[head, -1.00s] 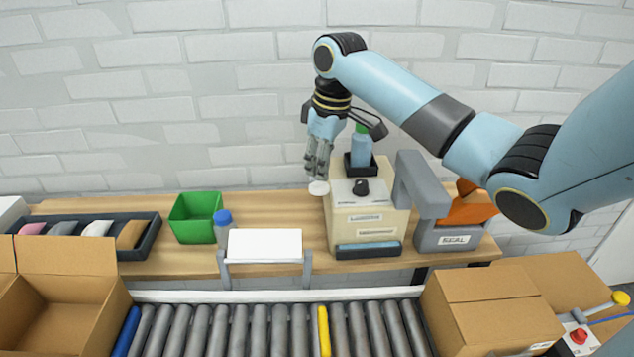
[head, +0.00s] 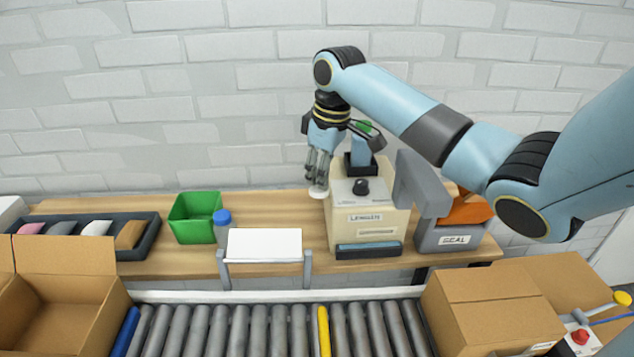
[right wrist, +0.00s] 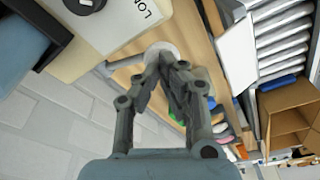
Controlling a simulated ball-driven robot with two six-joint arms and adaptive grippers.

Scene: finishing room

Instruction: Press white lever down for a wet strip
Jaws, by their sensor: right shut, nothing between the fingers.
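The beige machine (head: 372,205) with a black knob on top stands on the bench. Its white lever (head: 318,194) sticks out at its left side and ends in a round white pad. My right gripper (head: 317,183) is shut and empty, pointing down with its fingertips at the pad, apparently touching it. In the right wrist view the lever's pad (right wrist: 162,48) lies just beyond my closed fingertips (right wrist: 170,62), which partly cover it. I see no wet strip coming out at the machine's front. My left gripper is not in view.
A grey sealer (head: 430,215) stands right of the machine. A green bin (head: 195,218), a blue-capped bottle (head: 222,226) and a white raised plate (head: 264,244) are to the left. A roller conveyor (head: 240,330) with open cartons runs in front.

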